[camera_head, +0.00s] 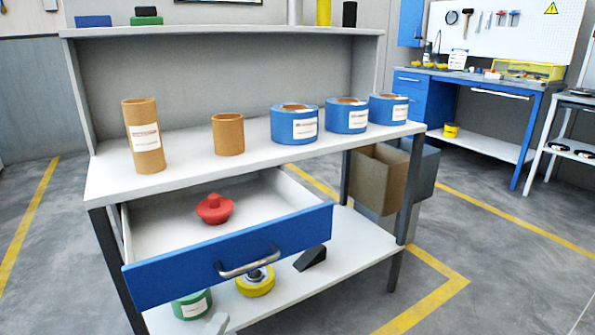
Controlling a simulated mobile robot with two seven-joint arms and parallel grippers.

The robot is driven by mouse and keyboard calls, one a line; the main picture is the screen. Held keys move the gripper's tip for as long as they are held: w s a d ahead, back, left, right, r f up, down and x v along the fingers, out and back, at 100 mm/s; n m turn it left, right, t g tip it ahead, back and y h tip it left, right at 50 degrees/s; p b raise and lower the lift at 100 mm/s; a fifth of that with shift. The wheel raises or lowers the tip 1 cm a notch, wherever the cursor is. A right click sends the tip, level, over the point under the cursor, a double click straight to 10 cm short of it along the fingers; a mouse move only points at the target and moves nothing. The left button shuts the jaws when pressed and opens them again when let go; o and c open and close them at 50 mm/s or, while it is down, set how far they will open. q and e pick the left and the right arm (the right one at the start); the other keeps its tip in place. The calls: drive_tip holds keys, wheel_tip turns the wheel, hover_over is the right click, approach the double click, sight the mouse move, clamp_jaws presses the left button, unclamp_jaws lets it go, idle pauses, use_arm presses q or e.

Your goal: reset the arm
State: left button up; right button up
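My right gripper is not in view. The blue-fronted drawer (170,277) is pulled out, with a red knobbed part (214,209) inside.
The workbench top (110,181) bears a tall brown tube (143,140), a short brown tube (228,135) and three blue coils (294,127). The lower shelf holds a green roll (192,305), yellow roll (256,283) and black wedge (311,258). Open floor lies right.

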use_arm(q)
drive_tip(key=s+a+f+n+g, duration=0.4)
drive_tip(key=s+f+n+g, duration=0.2)
drive_tip(key=s+f+n, duration=0.75)
wheel_tip(320, 180, up, 13)
drive_tip(key=s+a+n+g+p, duration=0.1)
drive_tip(key=a+p, duration=0.1)
drive_tip(key=p, duration=1.8)
drive_tip(key=shift+s+a+r+y, duration=0.15)
drive_tip(key=shift+s+a+y, duration=0.1)
drive_tip(key=shift+a+y, duration=0.15)
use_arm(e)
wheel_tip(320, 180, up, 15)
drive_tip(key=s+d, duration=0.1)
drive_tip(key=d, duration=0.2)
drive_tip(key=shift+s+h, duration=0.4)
use_arm(q)
drive_tip(key=shift+n, duration=0.25)
